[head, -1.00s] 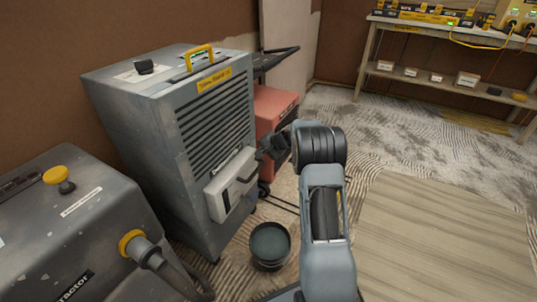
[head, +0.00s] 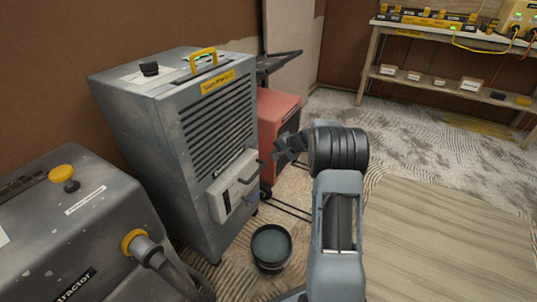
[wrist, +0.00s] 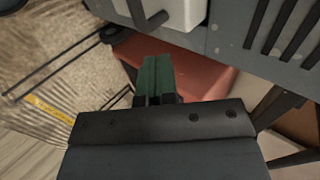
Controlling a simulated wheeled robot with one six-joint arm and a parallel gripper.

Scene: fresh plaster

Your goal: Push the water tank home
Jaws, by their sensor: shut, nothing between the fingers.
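The water tank (head: 236,186) is a light grey box with a handle, low in the front of the grey dehumidifier (head: 170,150).
A dark round bucket (head: 271,247) stands on the floor below the tank. A red case (head: 277,122) is beside the dehumidifier. A grey extractor (head: 80,230) with a hose fills the left front. A workbench (head: 440,45) stands at the back right. Floor boards (head: 440,235) at right are clear.

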